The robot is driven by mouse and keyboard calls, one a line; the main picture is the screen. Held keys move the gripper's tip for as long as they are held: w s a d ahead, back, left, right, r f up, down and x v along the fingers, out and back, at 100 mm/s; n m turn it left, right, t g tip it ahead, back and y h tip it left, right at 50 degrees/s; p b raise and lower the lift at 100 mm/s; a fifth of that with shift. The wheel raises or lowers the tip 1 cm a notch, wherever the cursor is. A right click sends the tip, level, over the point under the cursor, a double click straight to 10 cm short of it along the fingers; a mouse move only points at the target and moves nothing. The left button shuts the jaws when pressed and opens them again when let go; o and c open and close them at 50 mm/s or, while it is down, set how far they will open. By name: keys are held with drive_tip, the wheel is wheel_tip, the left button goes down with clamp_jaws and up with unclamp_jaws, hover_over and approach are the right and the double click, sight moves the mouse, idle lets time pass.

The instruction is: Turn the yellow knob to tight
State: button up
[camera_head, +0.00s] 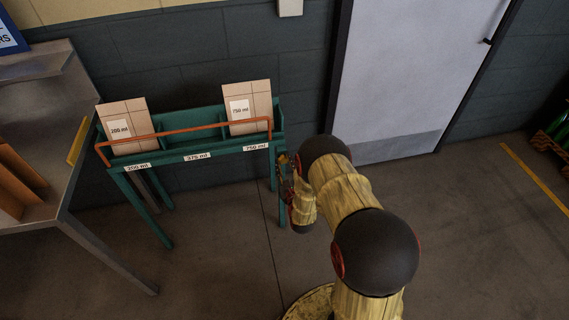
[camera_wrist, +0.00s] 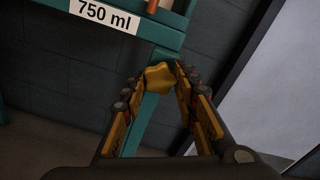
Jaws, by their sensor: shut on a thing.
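The yellow knob (camera_wrist: 159,78) is a lobed, star-shaped knob at the top of the green rack's right front leg in the wrist view. My gripper (camera_wrist: 163,76) has its two fingers on either side of the knob, shut on it. In the head view my gripper (camera_head: 284,162) is at the right end of the green rack (camera_head: 200,152), below the 750 ml label. The knob is too small and covered there to make out clearly. No marking for tight or loose can be read on it.
The rack holds two boxes, marked 200 ml (camera_head: 119,129) and 750 ml (camera_head: 240,110), behind an orange rail (camera_head: 190,134). A metal table (camera_head: 60,190) stands at the left. A pale door (camera_head: 420,70) is behind my arm.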

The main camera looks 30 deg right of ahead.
drive_tip(key=shift+f+m, duration=0.15)
drive_tip(key=shift+m, duration=0.45)
drive_tip(key=o, duration=1.2)
drive_tip(key=shift+c, duration=0.2)
drive_tip(key=v, duration=1.2)
